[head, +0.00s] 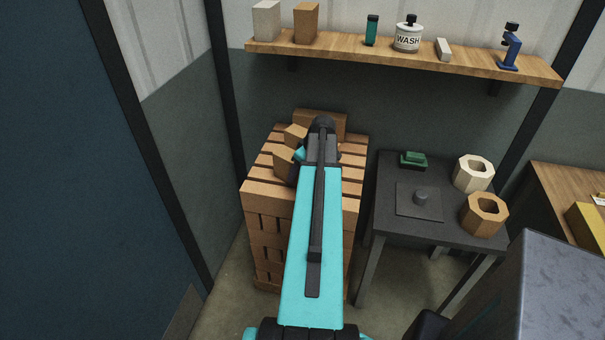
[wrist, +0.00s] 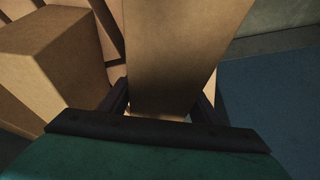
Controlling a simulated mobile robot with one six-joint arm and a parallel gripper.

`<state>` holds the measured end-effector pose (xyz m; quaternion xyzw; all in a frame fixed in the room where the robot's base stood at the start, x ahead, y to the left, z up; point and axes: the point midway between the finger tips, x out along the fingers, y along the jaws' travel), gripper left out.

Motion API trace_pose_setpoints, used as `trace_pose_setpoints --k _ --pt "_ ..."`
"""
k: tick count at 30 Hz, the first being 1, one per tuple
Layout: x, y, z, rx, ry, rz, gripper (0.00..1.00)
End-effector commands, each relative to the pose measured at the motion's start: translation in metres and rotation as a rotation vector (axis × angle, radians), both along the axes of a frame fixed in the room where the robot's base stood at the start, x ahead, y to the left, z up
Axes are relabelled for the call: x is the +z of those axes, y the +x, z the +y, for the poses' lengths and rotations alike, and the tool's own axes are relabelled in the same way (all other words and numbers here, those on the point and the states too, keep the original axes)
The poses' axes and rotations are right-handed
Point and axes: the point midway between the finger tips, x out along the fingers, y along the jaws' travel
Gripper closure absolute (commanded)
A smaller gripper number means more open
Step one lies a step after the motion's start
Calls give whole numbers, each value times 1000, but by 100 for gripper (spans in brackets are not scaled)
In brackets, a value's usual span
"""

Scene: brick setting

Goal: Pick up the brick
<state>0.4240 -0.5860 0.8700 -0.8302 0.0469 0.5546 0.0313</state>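A tan brick (head: 284,162) is at the left edge of the slatted stack, beside the end of my arm. In the wrist view this brick (wrist: 178,50) fills the space between the two dark fingers of my gripper (wrist: 163,100). The fingers lie against its two sides with no clear gap. Its underside is hidden, so I cannot tell whether it rests on the stack. In the head view my arm hides most of the fingers. A second tan brick (head: 295,133) stands just behind, and it shows close on the left in the wrist view (wrist: 50,60).
The slatted stack (head: 262,195) stands under my arm, with another brick (head: 328,119) at its back. A dark table (head: 388,215) with octagonal blocks (head: 485,214) is to the right. A wooden shelf (head: 400,62) with small items runs along the wall. A blue panel (head: 120,200) is left.

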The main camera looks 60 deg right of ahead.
Motion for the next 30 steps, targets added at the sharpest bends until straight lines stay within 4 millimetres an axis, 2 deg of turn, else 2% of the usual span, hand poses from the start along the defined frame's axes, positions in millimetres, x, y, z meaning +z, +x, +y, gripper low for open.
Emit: trace_pose_setpoints --k 1,9,10,30 --pt "0 0 0 0 0 0 52" --pt "0 0 0 0 0 0 97" --pt "0 0 0 0 0 0 100" --pt "9 0 -1 -1 -2 -3 100"
